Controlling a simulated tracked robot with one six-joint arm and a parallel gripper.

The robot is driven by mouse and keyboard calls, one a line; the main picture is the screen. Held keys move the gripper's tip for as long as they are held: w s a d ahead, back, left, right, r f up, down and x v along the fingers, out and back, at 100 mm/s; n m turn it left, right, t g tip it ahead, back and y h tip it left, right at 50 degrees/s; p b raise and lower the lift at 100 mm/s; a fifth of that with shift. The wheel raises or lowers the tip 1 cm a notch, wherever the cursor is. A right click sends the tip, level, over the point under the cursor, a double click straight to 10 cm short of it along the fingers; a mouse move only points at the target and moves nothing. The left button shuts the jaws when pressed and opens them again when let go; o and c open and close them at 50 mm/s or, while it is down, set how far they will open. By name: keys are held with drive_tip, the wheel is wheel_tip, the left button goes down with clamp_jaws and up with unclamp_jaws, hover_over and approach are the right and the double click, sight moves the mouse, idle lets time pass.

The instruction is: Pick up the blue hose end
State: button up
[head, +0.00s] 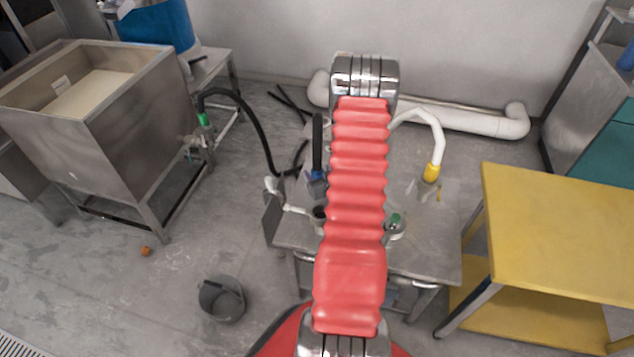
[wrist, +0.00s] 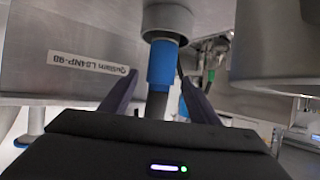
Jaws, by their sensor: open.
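In the wrist view the blue hose end (wrist: 162,66) is a short blue collar on a dark hose, directly below a grey pipe fitting (wrist: 166,20). It appears to meet the fitting. My gripper (wrist: 160,79) is open, with one dark finger on each side of the blue collar in the picture. I cannot tell how deep the collar lies between the fingers, and no contact shows. In the head view a blue piece (head: 317,181) on a black hose shows left of my red arm. My gripper is not visible there.
A metal panel with printed lettering (wrist: 92,65) is close on the left in the wrist view, and a large metal vessel (wrist: 285,45) on the right. The head view shows a metal tank (head: 110,125), a grey bucket (head: 222,299) and a yellow table (head: 560,230).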

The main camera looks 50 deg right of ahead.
idle(0.4)
clamp_jaws()
idle(0.5)
